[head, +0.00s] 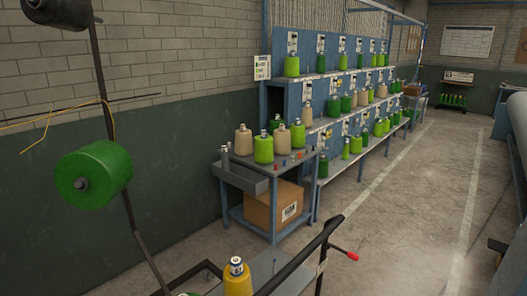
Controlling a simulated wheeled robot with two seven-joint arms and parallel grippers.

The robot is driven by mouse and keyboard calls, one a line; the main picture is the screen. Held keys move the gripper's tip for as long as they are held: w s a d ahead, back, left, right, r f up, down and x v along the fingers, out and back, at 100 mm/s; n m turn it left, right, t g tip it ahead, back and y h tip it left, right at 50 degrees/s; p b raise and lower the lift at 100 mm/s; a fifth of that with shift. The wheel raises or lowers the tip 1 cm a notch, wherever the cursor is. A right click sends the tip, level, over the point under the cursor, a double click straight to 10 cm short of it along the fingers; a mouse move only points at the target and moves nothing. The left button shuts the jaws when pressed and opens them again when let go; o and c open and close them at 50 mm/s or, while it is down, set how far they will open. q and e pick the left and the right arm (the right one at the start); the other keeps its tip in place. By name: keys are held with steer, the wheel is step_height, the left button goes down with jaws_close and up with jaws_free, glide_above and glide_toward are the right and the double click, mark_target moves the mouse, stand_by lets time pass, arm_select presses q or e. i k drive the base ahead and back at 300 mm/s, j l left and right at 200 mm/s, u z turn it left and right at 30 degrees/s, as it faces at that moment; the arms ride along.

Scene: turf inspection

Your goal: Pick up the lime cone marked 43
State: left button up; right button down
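Two lime cones stand upright on the grey side table: one at the front (263,150) and one behind it to the right (283,138). More lime cones stand on the blue rack, such as one on the top shelf (292,67) and one on the lowest shelf (356,144). The numbers on their tops and labels are too small to read, so I cannot tell which is 43. Neither of my grippers shows in the head view.
Beige cones (243,141) share the side table (238,177); a cardboard box (274,208) is beneath it. A green cone (100,176) hangs on a dark post at left. A black handrail (300,258) and a yellow cone (237,279) are close. The right aisle is clear.

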mark_target(264, 153)
steer(key=i+l, duration=0.1)
steer(key=l, duration=0.2)
steer(key=i+l, duration=0.1)
steer(key=l, duration=0.2)
steer(key=i+l, duration=0.2)
steer(key=i+l+u, duration=0.1)
steer(key=l, duration=0.35)
steer(key=i+l, duration=0.2)
steer(key=i+l+u, duration=0.1)
steer(key=l, duration=0.35)
steer(key=i+l, duration=0.25)
steer(key=i+l+u, duration=0.15)
steer(key=l, duration=0.3)
steer(key=i+l+u, duration=0.2)
steer(key=i+l, duration=0.5)
steer(key=i+l+u, duration=0.2)
steer(key=i+l, duration=0.6)
